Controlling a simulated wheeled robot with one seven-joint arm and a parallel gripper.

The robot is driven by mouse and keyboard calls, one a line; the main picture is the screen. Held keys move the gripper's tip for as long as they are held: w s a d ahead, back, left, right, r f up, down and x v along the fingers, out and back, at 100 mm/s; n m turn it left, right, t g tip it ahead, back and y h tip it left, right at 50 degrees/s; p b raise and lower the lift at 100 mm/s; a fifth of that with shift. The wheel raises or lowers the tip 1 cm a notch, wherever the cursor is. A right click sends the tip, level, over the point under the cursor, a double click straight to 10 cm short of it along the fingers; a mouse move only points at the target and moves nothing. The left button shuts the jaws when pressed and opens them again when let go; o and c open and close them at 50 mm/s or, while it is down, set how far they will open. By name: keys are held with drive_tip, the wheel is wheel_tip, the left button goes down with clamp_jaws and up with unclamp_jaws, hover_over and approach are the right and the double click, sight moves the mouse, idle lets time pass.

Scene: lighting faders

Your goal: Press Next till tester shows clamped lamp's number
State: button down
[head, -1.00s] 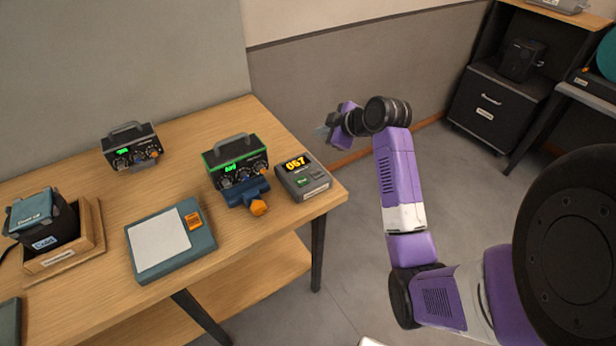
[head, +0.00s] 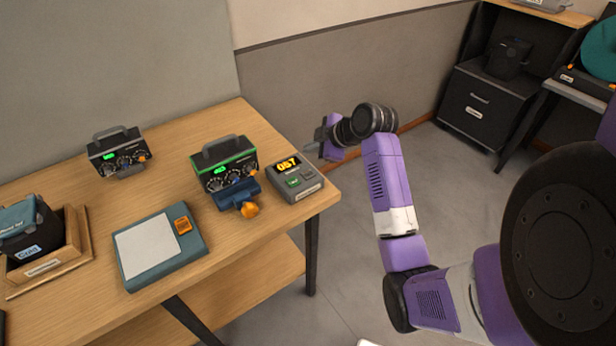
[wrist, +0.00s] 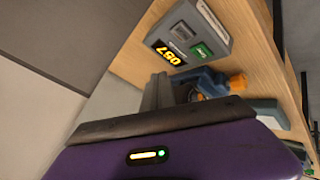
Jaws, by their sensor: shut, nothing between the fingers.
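The tester (head: 295,180) is a grey box near the table's right edge. Its display reads 057 in yellow digits, and it has a green button (head: 293,182) and a grey button beside it. It also shows in the wrist view (wrist: 190,38). A lamp unit with a green-edged top (head: 225,163) sits left of the tester, held by a blue clamp (head: 232,194) with an orange knob. Its own small green display is too small to read. My gripper (head: 318,146) is shut and empty, in the air just beyond the table's right edge, above and to the right of the tester, not touching it.
Another lamp unit (head: 119,153) stands at the back left of the table. A teal pad with a white panel (head: 160,247) lies in front. A wooden tray (head: 78,262) holding a dark box is at the left. A black cabinet (head: 485,105) stands at the far right.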

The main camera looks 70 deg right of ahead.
sight(311, 175)
wheel_tip(311, 175, down, 7)
drive_tip(key=b, duration=0.4)
drive_tip(key=shift+r, duration=0.2)
idle(1.7)
drive_tip(key=shift+f+b, duration=0.4)
drive_tip(key=shift+f, duration=0.3)
idle(0.8)
drive_tip(key=shift+r+p, duration=0.4)
drive_tip(key=shift+r, duration=0.35)
drive_tip(key=shift+r, duration=0.1)
wheel_tip(311, 175, up, 5)
drive_tip(key=p, duration=0.4)
